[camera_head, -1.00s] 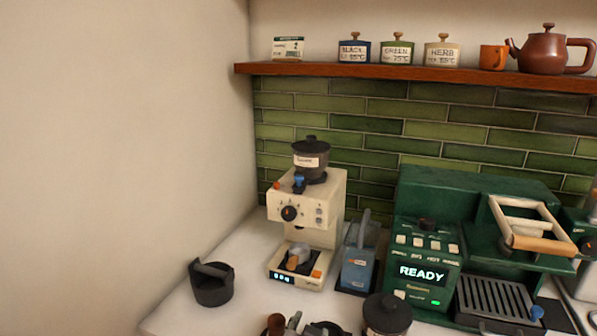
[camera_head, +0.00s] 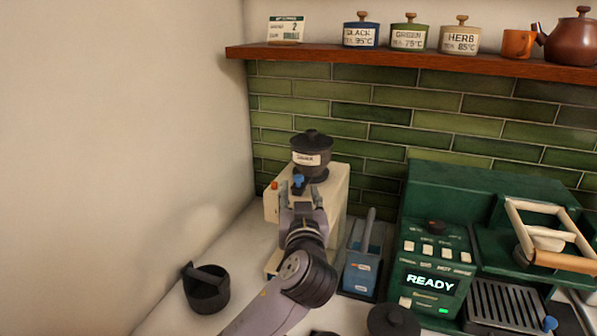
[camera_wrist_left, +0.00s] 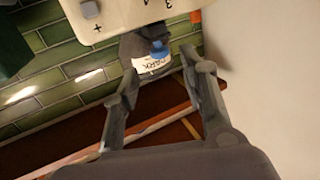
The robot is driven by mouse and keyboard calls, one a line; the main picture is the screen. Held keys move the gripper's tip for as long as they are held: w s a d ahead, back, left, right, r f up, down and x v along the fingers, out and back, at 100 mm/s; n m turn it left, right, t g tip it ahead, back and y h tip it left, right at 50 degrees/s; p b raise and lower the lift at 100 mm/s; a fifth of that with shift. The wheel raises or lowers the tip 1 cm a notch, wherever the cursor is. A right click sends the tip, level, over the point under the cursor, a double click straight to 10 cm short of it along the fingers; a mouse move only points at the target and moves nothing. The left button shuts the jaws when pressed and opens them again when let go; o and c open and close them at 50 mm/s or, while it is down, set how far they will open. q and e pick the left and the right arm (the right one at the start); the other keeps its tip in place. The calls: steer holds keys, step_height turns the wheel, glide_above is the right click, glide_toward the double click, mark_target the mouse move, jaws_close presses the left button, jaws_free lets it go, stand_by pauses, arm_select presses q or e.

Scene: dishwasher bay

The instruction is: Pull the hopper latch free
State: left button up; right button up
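The blue hopper latch (camera_head: 298,181) sits at the base of the black hopper (camera_head: 311,155), on top of the cream grinder (camera_head: 334,196). My left gripper (camera_head: 300,192) is in front of the grinder's upper part, fingers pointing up toward the latch. In the left wrist view, my left gripper (camera_wrist_left: 166,78) is open and empty. The blue latch (camera_wrist_left: 158,48) shows between and beyond its two fingers, with no clear contact. The grinder's front dial and lower part are mostly hidden behind my arm. My right gripper is in neither view.
A black knock bin (camera_head: 206,290) stands left of my arm. A blue container (camera_head: 360,270) and the green coffee machine (camera_head: 430,250) stand to the right. A wooden shelf (camera_head: 420,63) with canisters runs above. The left wall is close.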

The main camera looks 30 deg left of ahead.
mark_target(299, 179)
arm_select(q)
steer(key=p+x, duration=0.2)
steer(key=x, duration=0.5)
steer(key=shift+r, duration=0.1)
steer(key=shift+w+a, duration=0.3)
steer(key=shift+w, duration=0.05)
steer(key=shift+c, duration=0.8)
jaws_close()
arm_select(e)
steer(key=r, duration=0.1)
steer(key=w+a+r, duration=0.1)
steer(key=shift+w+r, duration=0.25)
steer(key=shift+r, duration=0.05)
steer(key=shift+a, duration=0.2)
